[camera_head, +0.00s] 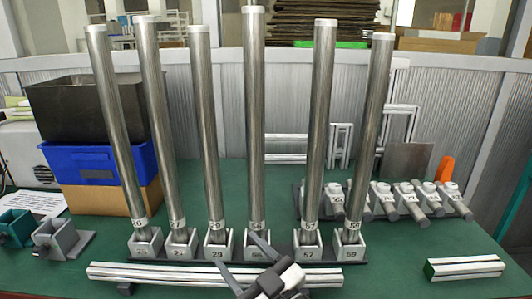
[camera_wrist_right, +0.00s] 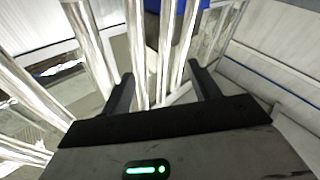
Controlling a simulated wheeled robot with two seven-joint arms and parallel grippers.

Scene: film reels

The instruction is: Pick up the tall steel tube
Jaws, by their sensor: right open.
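Several steel tubes stand in a row of numbered grey sockets. The tallest tube (camera_head: 254,120) stands upright fourth from the left, in the socket marked 56 (camera_head: 257,248). My right gripper (camera_head: 242,253) is open and empty, low in front of the sockets near the tallest tube's foot. In the right wrist view, the open jaws (camera_wrist_right: 161,72) point toward upright tubes, with shiny tube surfaces (camera_wrist_right: 137,50) visible between the fingers. I cannot tell which tube each is there, or whether a finger touches one. My left gripper is not in view.
Neighbouring tubes (camera_head: 213,130) and (camera_head: 319,130) stand close on both sides. A metal rail (camera_head: 150,274) lies in front; another short bar (camera_head: 465,267) lies at right. A blue crate (camera_head: 80,162) stands at left, and small grey fittings (camera_head: 405,196) at right.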

